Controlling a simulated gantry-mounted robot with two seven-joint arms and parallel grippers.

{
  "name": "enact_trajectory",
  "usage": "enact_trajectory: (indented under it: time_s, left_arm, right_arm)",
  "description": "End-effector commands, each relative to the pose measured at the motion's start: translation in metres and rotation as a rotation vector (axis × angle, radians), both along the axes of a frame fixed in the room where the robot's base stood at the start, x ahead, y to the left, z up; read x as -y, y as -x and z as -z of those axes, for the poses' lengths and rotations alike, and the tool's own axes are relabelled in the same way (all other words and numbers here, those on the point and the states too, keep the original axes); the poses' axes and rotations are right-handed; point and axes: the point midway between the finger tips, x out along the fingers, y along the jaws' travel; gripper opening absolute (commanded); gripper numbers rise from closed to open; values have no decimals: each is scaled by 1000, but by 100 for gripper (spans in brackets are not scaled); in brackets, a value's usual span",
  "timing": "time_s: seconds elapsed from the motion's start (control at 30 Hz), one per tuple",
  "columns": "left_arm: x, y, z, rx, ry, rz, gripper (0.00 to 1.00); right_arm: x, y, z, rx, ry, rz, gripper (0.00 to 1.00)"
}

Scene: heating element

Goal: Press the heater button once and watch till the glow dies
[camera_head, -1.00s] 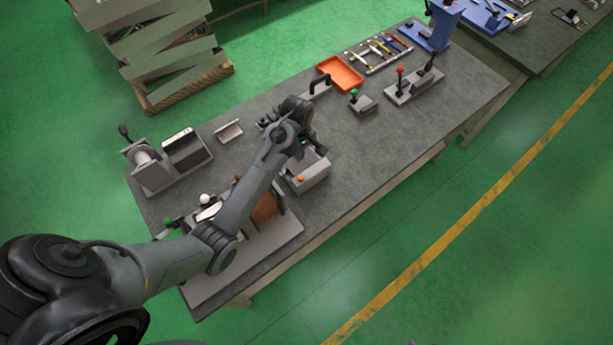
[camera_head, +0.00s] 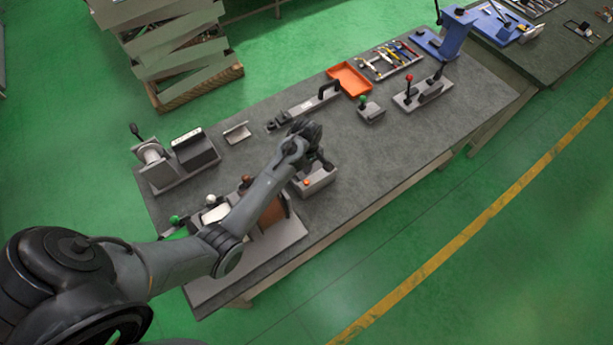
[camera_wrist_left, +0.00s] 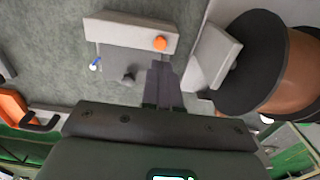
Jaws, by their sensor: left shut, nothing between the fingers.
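A grey box with an orange button (camera_head: 306,182) stands near the front edge of the bench. The orange button also shows in the left wrist view (camera_wrist_left: 160,43), on the box's pale face (camera_wrist_left: 125,30). My left gripper (camera_head: 326,165) is at the box's back edge in the head view, and the arm partly covers the box. In the wrist view its fingers (camera_wrist_left: 163,84) are together and empty, just below the button, with a small gap in the picture. I cannot tell whether they touch the box. No glow shows. My right gripper is out of view.
A brown cylinder (camera_head: 273,212) on a grey base stands left of the box; its black disc (camera_wrist_left: 252,62) is close in the wrist view. A green-knobbed lever (camera_head: 362,100), an orange tray (camera_head: 349,79) and a red-knobbed lever (camera_head: 409,80) stand farther right. The bench's front right is clear.

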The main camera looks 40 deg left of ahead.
Motion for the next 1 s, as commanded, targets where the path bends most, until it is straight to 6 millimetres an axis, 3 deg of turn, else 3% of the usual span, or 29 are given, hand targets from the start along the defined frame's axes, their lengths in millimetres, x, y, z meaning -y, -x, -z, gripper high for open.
enact_trajectory:
  time_s: [0.2,0.4,0.63,1.0]
  left_arm:
    - [0,1,39,-3,1,0,0]
    - [0,0,63,-2,0,0,0]
    - [0,0,74,0,-1,0,0]
    - [0,0,76,1,-1,1,0]
  right_arm:
    - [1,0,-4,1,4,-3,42]
    - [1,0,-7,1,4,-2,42]
    - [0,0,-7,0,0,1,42]
    - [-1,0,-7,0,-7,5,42]
